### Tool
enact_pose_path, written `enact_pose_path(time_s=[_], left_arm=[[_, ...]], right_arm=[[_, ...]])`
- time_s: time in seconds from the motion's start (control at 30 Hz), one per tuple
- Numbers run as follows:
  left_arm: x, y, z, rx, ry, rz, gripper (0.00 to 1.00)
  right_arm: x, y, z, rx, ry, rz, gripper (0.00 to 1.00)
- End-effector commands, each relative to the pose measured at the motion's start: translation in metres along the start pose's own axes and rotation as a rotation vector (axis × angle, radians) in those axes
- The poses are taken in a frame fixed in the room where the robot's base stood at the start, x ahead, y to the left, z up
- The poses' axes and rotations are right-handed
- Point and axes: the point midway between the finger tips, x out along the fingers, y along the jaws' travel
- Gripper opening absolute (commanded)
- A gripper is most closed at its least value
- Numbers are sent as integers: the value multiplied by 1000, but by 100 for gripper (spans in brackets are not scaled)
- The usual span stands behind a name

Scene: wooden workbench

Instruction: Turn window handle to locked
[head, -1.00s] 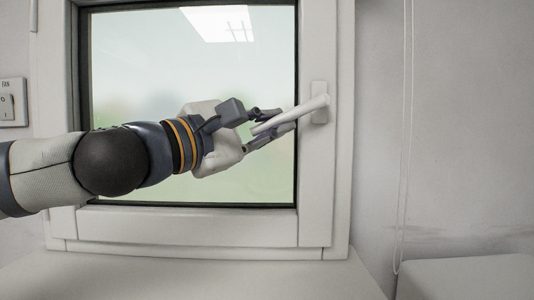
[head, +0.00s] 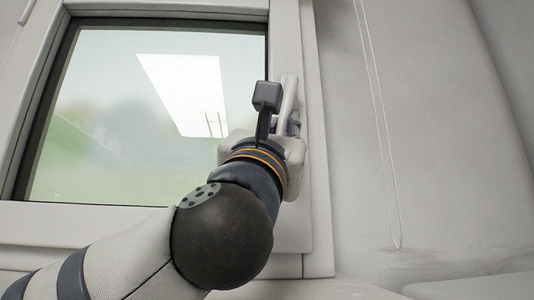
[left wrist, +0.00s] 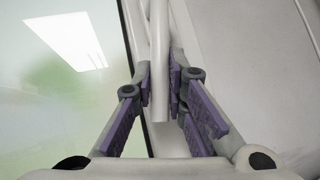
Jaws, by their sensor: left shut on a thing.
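The white window handle (head: 288,97) is on the right side of the window frame (head: 319,180). Its lever runs nearly straight down, roughly along the frame. My left gripper (head: 291,126) is at the lever from below, its wrist and camera hiding much of the lower lever in the head view. In the left wrist view the lever (left wrist: 160,55) passes between the two purple-padded fingers (left wrist: 161,80), which are shut on it near its free end. My right gripper is in neither view.
The glass pane (head: 110,120) is left of the handle and reflects a bright ceiling light. A thin white cord (head: 383,150) hangs on the wall to the right. A pale ledge (head: 350,289) lies below the window.

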Motion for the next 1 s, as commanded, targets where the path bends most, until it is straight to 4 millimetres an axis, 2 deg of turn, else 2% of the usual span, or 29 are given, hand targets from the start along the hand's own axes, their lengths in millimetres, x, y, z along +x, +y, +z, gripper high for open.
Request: enact_pose_path(time_s=[0.37,1.0], left_arm=[[4,-16,-1,-135,-37,137,0],[6,-18,2,-171,-52,175,0]], right_arm=[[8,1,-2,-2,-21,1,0],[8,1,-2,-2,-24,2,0]])
